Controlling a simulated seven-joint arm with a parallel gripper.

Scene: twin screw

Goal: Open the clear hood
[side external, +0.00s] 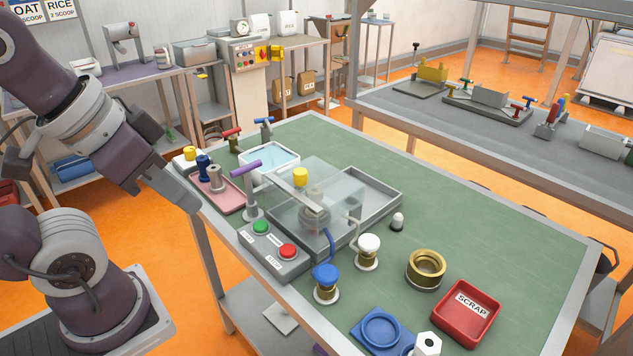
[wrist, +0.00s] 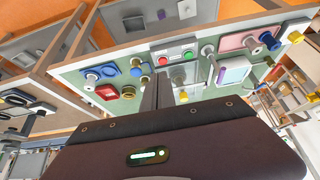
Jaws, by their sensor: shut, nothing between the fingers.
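The clear hood (side external: 345,195) is a see-through box with a grey bar along its top. It sits down over a machine with a yellow-topped part (side external: 300,177) inside, in a grey tray (side external: 378,190) on the green table. In the wrist view the hood (wrist: 184,75) is small and partly behind my fingers. My gripper (side external: 194,207) is shut and empty, off the left edge of the table and well apart from the hood. Its fingers also show in the wrist view (wrist: 160,78).
A control box (side external: 272,252) with green and red buttons stands before the hood, beside a purple-handled post (side external: 246,170). A blue-topped post (side external: 326,282) and white-topped post (side external: 367,252) stand close by. A pink tray (side external: 218,190) lies near my gripper.

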